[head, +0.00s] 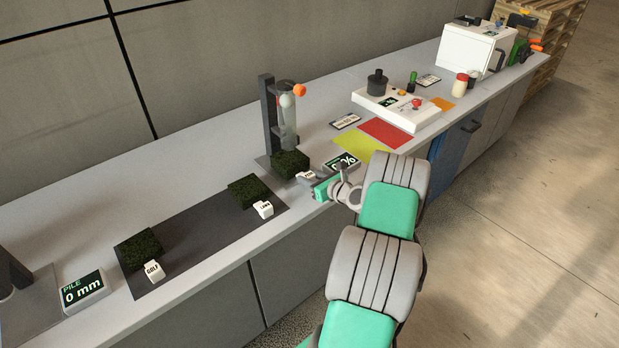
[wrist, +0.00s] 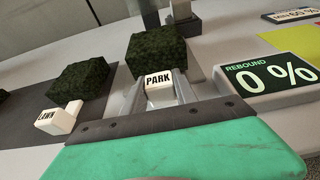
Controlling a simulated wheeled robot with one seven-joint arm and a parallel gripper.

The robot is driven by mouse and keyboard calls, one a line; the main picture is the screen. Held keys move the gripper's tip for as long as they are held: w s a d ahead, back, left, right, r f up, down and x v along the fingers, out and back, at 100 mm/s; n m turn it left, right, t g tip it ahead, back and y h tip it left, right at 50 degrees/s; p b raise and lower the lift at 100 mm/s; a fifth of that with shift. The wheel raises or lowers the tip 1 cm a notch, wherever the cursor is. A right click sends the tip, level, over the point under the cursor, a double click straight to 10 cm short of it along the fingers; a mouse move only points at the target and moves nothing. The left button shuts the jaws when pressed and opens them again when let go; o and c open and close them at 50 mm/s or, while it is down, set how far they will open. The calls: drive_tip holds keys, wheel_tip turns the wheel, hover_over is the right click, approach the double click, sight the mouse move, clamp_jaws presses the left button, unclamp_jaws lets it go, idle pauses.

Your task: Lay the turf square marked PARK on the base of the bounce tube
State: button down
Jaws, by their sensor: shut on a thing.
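The PARK turf square (head: 290,163) is a dark green block with a white tag (wrist: 158,82) reading PARK. My gripper (head: 309,177) is shut on this tag, with one finger on either side of it in the wrist view. The turf (wrist: 156,50) sticks out beyond the fingertips. The bounce tube (head: 289,124) is a clear tube on a dark post, with a grey base plate (head: 265,161) under it. The turf is at the base's front right, in front of the tube's lower end. I cannot tell whether it touches the plate.
The LAWN turf (head: 248,191) and GOLF turf (head: 138,247) lie on a dark mat (head: 190,243) to the left. A REBOUND display (wrist: 270,76) reading 0 % stands close on the right. Yellow (head: 358,149) and red (head: 386,132) sheets lie beyond it.

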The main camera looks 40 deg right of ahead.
drive_tip(key=shift+f, duration=0.25)
drive_tip(key=c, duration=0.6)
unclamp_jaws()
